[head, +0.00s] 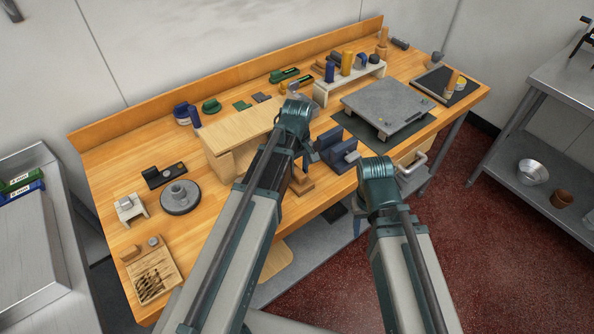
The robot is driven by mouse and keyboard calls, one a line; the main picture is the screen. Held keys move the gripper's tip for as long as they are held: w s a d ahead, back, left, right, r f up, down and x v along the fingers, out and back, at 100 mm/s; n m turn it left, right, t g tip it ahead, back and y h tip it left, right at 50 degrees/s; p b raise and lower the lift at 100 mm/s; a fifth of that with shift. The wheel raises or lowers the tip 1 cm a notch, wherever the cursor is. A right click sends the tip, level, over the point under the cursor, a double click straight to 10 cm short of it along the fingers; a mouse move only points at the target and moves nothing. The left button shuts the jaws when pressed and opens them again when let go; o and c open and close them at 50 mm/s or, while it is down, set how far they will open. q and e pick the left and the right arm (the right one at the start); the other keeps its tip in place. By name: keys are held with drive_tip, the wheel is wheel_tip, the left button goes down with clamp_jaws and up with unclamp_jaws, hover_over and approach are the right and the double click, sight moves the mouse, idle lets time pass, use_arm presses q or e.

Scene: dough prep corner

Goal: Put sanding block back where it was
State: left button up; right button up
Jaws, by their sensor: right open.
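I cannot tell for sure which thing is the sanding block. A small tan upright block (452,84) stands on the dark framed mat at the bench's right end. A stepped wooden piece (303,184) shows partly behind my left arm at the bench's front edge. My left gripper (293,112) is at the end of the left arm, over the middle of the bench; its fingers are hidden. My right gripper (376,168) is open near the front edge, right of a blue vise-like block (338,148); its fingers hardly show.
The wooden bench (108,180) holds a pale raised board (240,128), a grey plate (388,104), a white rack (322,92) with several upright pieces and a round grey disc (180,198). A metal shelf (560,95) stands right. Bare bench shows at left.

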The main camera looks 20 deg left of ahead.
sight(297, 171)
use_arm(q)
drive_tip(key=shift+r, duration=0.1)
wheel_tip(297, 171, up, 12)
drive_tip(key=p, duration=1.2)
drive_tip(key=s+d+m+y, duration=0.1)
drive_tip(key=s+d+m, duration=0.9)
drive_tip(key=s+m, duration=0.4)
drive_tip(key=shift+d, duration=0.2)
drive_tip(key=shift+s, duration=0.1)
wheel_tip(297, 171, down, 6)
drive_tip(key=b, duration=0.5)
drive_tip(key=shift+r+b, duration=0.15)
drive_tip(key=shift+b, duration=0.15)
